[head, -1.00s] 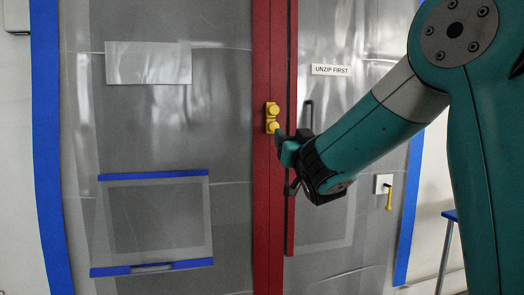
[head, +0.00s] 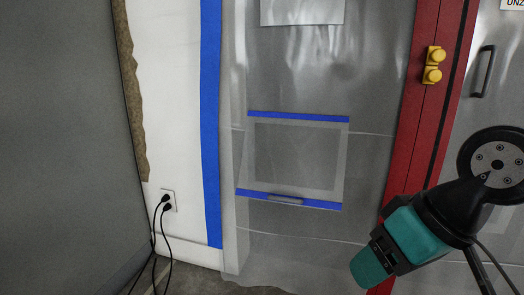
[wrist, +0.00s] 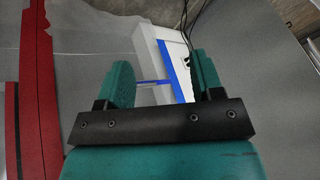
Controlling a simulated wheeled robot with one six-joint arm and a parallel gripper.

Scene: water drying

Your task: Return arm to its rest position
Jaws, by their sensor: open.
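My gripper (head: 368,268) is at the lower right of the head view, pointing down and left, in front of the plastic sheet and the red zipper strip. In the wrist view my gripper (wrist: 159,65) shows two teal fingers spread wide apart, with nothing between them. The two yellow zipper pulls (head: 433,65) sit one above the other on the red strip (head: 425,120), well above my gripper and apart from it. Part of the arm is cut off by the right edge of the head view.
The plastic sheet (head: 300,235) has a blue-taped flap (head: 295,155). Blue tape (head: 211,120) runs down its left edge. A wall outlet (head: 168,200) with black cords (head: 158,225) is at left, beside a large grey surface (head: 65,150). A black handle (head: 483,70) is at right.

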